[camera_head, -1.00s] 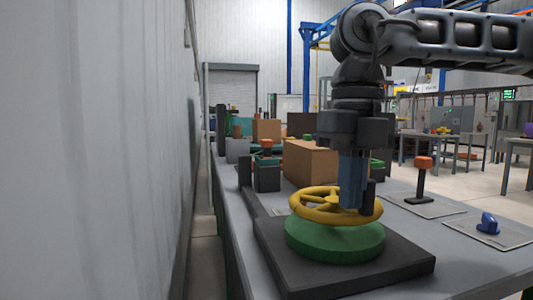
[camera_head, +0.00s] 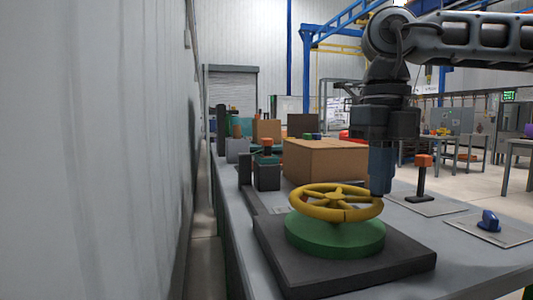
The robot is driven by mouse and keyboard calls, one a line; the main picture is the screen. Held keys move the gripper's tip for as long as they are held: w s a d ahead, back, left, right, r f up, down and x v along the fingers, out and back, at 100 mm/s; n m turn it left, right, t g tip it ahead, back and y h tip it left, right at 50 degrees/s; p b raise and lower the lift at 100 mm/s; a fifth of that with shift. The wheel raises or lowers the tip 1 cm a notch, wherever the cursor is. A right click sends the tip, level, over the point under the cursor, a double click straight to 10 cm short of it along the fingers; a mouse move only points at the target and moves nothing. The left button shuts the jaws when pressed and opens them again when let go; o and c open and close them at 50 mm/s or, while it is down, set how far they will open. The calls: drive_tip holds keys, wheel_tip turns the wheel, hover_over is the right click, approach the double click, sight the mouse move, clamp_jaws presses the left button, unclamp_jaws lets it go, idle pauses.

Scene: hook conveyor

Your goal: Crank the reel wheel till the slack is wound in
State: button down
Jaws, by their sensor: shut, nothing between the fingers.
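The yellow reel wheel (camera_head: 334,203) lies flat on a round green base (camera_head: 334,238), which sits on a dark square plate (camera_head: 345,278) on the bench. Its spokes and hub show clearly. My gripper (camera_head: 381,193) points down at the wheel's right rim with its blue fingers shut. The fingertips are close to the rim; I cannot tell whether they touch it. The wheel's dark upright handle is not clearly visible now and may be behind the fingers. No line or slack can be made out.
A cardboard box (camera_head: 326,160) stands behind the wheel. To the right are an orange-topped lever (camera_head: 424,165) and a blue knob (camera_head: 488,221) on flat plates. A grey wall (camera_head: 90,150) runs along the left.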

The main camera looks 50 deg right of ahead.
drive_tip(key=shift+s+d+r, duration=0.2)
drive_tip(key=shift+d+r, duration=0.1)
drive_tip(key=shift+d, duration=0.2)
drive_tip(key=shift+w+d+f+b, duration=0.2)
drive_tip(key=shift+w+d, duration=0.3)
drive_tip(key=shift+d, duration=0.2)
drive_tip(key=shift+w+d+f+b, duration=0.1)
drive_tip(key=shift+w+d+b, duration=0.05)
drive_tip(key=shift+w+d, duration=0.45)
drive_tip(key=shift+r, duration=0.1)
